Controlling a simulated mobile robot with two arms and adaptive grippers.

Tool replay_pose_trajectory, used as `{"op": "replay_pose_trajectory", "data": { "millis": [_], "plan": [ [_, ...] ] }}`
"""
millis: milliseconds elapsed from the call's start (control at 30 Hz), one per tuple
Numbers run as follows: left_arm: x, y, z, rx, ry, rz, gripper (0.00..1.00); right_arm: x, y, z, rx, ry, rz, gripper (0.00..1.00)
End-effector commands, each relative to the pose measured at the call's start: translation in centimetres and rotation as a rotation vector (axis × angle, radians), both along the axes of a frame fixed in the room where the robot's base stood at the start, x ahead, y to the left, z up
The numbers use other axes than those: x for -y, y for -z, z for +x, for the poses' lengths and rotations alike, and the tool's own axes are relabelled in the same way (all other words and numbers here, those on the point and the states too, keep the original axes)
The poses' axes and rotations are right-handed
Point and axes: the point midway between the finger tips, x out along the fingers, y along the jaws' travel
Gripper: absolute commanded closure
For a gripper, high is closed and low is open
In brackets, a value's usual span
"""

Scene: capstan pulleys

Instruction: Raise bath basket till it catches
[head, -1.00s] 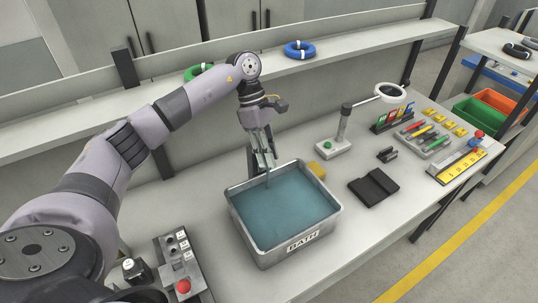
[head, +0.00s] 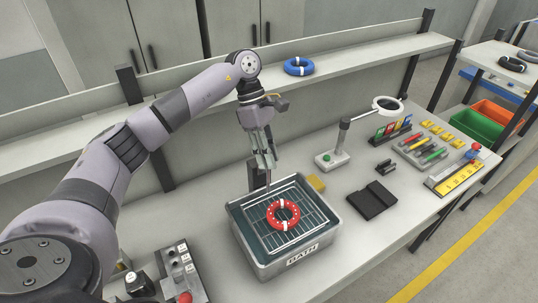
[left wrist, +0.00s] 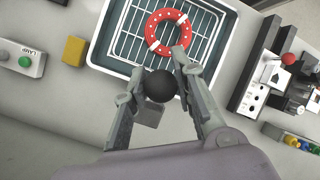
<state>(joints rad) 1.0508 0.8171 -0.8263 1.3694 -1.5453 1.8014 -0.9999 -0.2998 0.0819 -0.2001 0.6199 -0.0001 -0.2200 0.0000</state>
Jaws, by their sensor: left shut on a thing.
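The metal bath (head: 262,262), labelled BATH, stands on the bench with dark teal liquid in it. The wire basket (head: 262,240) shows within the bath's rim, its grid clear of the liquid surface. A red ring with white bands (head: 271,214) lies on the basket; it also shows in the left wrist view (left wrist: 152,30). My left gripper (head: 267,166) is above the bath's back edge. In the left wrist view its fingers are closed around a black ball knob (left wrist: 160,86) beside the bath. The link between knob and basket is hidden. My right gripper is out of view.
A yellow block (head: 316,183) sits beside the bath's back right corner. A lamp stand (head: 341,143) and a black folded pad (head: 372,200) are to the right. A control box (head: 175,270) is at front left. A shelf with a blue ring (head: 298,66) runs behind.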

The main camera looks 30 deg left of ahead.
Motion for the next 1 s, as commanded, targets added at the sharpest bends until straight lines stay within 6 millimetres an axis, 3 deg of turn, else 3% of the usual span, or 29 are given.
{"op": "replay_pose_trajectory", "data": {
  "millis": [1000],
  "plan": [
    [-0.02, 0.07, -0.02, -0.001, 0.001, 0.001, 1.00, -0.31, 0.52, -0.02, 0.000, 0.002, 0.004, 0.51]
  ]
}}
